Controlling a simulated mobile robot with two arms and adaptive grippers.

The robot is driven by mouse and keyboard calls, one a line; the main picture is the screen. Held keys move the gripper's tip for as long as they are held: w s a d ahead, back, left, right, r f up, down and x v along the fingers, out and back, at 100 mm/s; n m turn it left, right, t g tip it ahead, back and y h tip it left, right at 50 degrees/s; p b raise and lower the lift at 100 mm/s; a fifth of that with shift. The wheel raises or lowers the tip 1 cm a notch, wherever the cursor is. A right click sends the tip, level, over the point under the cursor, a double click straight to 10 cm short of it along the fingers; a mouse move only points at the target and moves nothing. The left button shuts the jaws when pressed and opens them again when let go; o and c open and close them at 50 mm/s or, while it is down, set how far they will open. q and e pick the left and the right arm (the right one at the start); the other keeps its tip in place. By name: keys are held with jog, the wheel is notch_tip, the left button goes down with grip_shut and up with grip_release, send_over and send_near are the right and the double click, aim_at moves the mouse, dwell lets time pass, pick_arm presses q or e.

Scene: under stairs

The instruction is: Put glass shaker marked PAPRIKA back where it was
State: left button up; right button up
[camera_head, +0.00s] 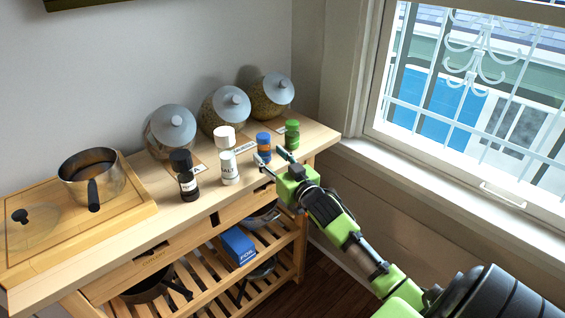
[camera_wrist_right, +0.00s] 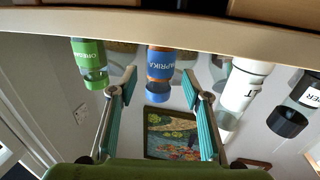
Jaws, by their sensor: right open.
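The PAPRIKA shaker (camera_head: 264,141) has a blue cap and label over orange contents. It stands upright on the wooden cart top (camera_head: 140,219), between the white SALT shaker (camera_head: 229,168) and the green OREGANO shaker (camera_head: 292,134). My right gripper (camera_head: 271,157) is open and empty at the cart's front edge, just in front of the PAPRIKA shaker. In the right wrist view, which is upside down, the PAPRIKA shaker (camera_wrist_right: 160,64) shows between the tips of the open right gripper (camera_wrist_right: 159,77). I cannot tell whether the fingers touch it. My left gripper is out of view.
A black-capped PEPPER shaker (camera_head: 188,186) stands left of the SALT. Several grey-lidded jars (camera_head: 170,130) line the wall behind. A pot (camera_head: 92,177) sits on a board at left. A FOIL box (camera_head: 238,245) lies on the shelf below. A window (camera_head: 470,110) is at right.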

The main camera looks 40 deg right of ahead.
jog(key=s+p, duration=0.3)
jog(key=s, duration=0.4)
jog(key=shift+s+a, duration=0.15)
jog(key=shift+a, duration=0.25)
jog(key=s+a+f+g, duration=0.1)
jog(key=s+f+g, duration=0.2)
jog(key=f, duration=0.9)
jog(key=s+a+f+g, duration=0.1)
jog(key=s+f+g, duration=0.1)
jog(key=f, duration=1)
jog(key=s+a+f+n+g+y, duration=0.1)
jog(key=s+a+f+g, duration=0.15)
jog(key=s+f, duration=0.6)
jog(key=s+a+f+g, duration=0.25)
jog(key=s+f, duration=0.35)
jog(key=f, duration=0.6)
jog(key=s+a+f+n+g, duration=0.1)
jog(key=s+f, duration=0.4)
jog(key=s, duration=0.5)
jog(key=s+a+f+n+g, duration=0.1)
jog(key=s+a+f+g, duration=0.2)
jog(key=s, duration=0.6)
jog(key=s+a+f+n+g+y, duration=0.1)
jog(key=s+a+f+g, duration=0.1)
jog(key=s+a+f, duration=0.5)
jog(key=s, duration=0.3)
jog(key=shift+s+g, duration=0.35)
jog(key=shift+g, duration=0.05)
